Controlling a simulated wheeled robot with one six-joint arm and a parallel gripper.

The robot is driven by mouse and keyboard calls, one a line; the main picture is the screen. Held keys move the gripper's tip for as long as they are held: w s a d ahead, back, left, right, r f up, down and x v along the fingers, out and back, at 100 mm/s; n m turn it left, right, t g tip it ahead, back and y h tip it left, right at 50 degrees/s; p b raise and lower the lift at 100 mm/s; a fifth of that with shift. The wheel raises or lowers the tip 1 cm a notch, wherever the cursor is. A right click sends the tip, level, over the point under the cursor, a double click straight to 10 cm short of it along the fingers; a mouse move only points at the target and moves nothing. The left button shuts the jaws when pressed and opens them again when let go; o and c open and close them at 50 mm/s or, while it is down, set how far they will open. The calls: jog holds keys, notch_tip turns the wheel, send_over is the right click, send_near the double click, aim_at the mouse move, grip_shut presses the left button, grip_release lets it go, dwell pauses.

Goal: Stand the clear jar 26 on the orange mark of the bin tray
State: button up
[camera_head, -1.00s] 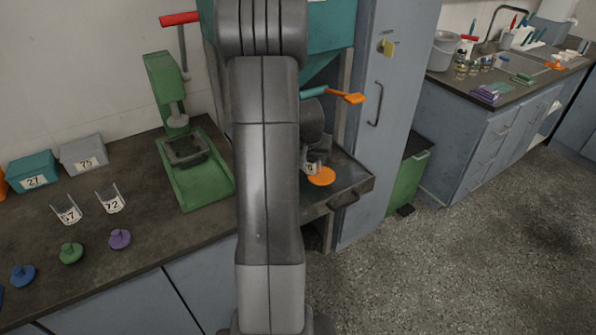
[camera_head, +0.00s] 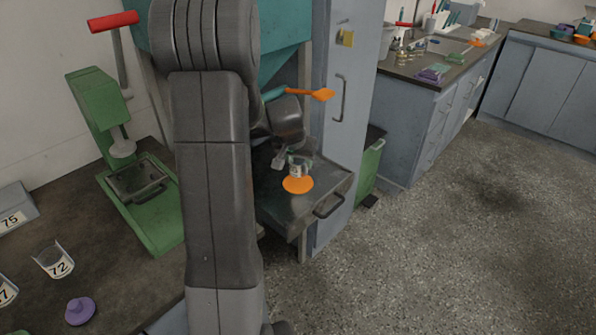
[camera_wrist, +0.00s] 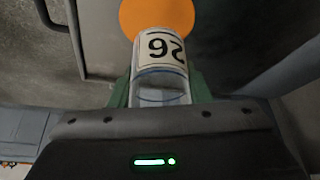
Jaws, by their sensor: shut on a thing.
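The clear jar 26 (camera_wrist: 162,72) is held between the green-padded fingers of my gripper (camera_wrist: 160,92) in the wrist view. In the head view the jar (camera_head: 298,166) is just behind the orange mark (camera_head: 298,185) of the dark bin tray (camera_head: 290,212). The orange mark also shows in the wrist view (camera_wrist: 157,15), just beyond the jar's label end. The jar overlaps the near edge of the mark there. My gripper (camera_head: 292,158) is shut on the jar. I cannot tell whether the jar's base touches the tray. My arm hides the left part of the tray.
A teal-and-orange handle (camera_head: 318,95) projects above the tray. A blue-grey cabinet (camera_head: 340,130) stands right of it. A green press (camera_head: 135,190), jar 72 (camera_head: 55,260) and a purple knob (camera_head: 80,311) are on the left bench. The tray's front right is clear.

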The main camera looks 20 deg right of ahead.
aim_at(299, 168)
jog(key=shift+f, duration=1.75)
jog(key=shift+f+b, duration=0.15)
jog(key=shift+b, duration=0.2)
jog(key=o, duration=1)
jog(key=shift+r, duration=0.25)
jog(key=p+v, duration=0.1)
jog(key=v, duration=1)
jog(key=shift+s+a+r, duration=0.15)
jog(key=shift+s+r, duration=0.05)
jog(key=shift+r, duration=0.15)
